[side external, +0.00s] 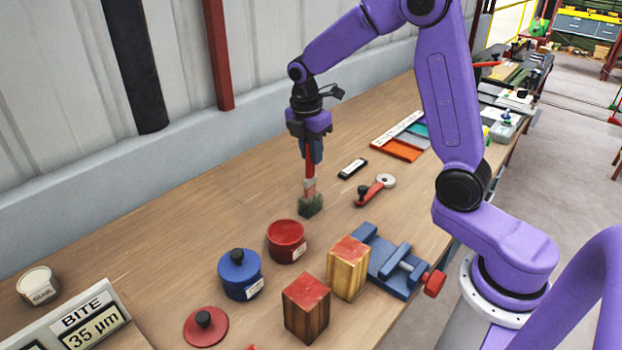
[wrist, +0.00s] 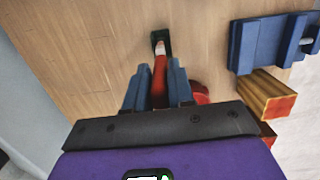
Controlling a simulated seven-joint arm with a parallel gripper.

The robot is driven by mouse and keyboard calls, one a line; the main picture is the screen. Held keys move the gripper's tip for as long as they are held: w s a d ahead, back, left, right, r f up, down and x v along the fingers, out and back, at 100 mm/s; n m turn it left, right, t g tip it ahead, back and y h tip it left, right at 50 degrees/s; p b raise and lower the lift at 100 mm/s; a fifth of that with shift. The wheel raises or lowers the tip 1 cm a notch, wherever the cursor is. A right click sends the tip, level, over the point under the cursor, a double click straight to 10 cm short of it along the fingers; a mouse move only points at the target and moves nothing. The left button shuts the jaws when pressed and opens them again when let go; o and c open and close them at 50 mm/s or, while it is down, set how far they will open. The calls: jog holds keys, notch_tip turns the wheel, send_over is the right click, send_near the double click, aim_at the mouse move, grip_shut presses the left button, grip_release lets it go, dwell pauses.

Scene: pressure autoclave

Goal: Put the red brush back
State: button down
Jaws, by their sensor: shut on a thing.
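The red brush (side external: 309,185) has a red handle, a pale band and a dark green bristle head. My gripper (side external: 311,150) is shut on the upper part of its handle. The brush hangs nearly upright with the bristles downward, close above or touching the table; I cannot tell which. In the wrist view the brush (wrist: 160,68) runs between the two blue fingers of my gripper (wrist: 159,88), bristle head at the far end. No holder for the brush is clearly recognisable.
An open red pot (side external: 287,242), a blue lidded pot (side external: 240,274), a red lid (side external: 205,327), two wooden blocks (side external: 347,268) and a blue vise (side external: 395,265) stand in front. A red-handled tool (side external: 375,190) and a small black-and-white block (side external: 352,168) lie to the right. The table's left middle is clear.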

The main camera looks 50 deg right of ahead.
aim_at(311, 167)
jog(key=shift+f, duration=2.5)
jog(key=c, duration=1)
grip_release()
jog(key=r, duration=0.4)
jog(key=a+r, duration=0.1)
jog(key=r, duration=0.7)
jog(key=shift+a+r, duration=0.15)
jog(key=shift+a, duration=0.15)
jog(key=s+a+f+m, duration=0.1)
jog(key=s+a, duration=0.2)
jog(key=s, duration=0.4)
jog(key=s+a+f+m+y, duration=0.1)
jog(key=s+a, duration=0.1)
jog(key=s, duration=0.4)
jog(key=s+a+f+m, duration=0.1)
jog(key=s+a+m, duration=0.15)
jog(key=s, duration=0.45)
jog(key=shift+m+y, duration=0.4)
jog(key=shift+m, duration=0.05)
jog(key=s, duration=0.3)
jog(key=s+d+f, duration=0.1)
jog(key=s, duration=0.3)
jog(key=s+f, duration=0.1)
jog(key=s, duration=0.2)
jog(key=shift+s+d, duration=0.2)
jog(key=shift+s, duration=0.15)
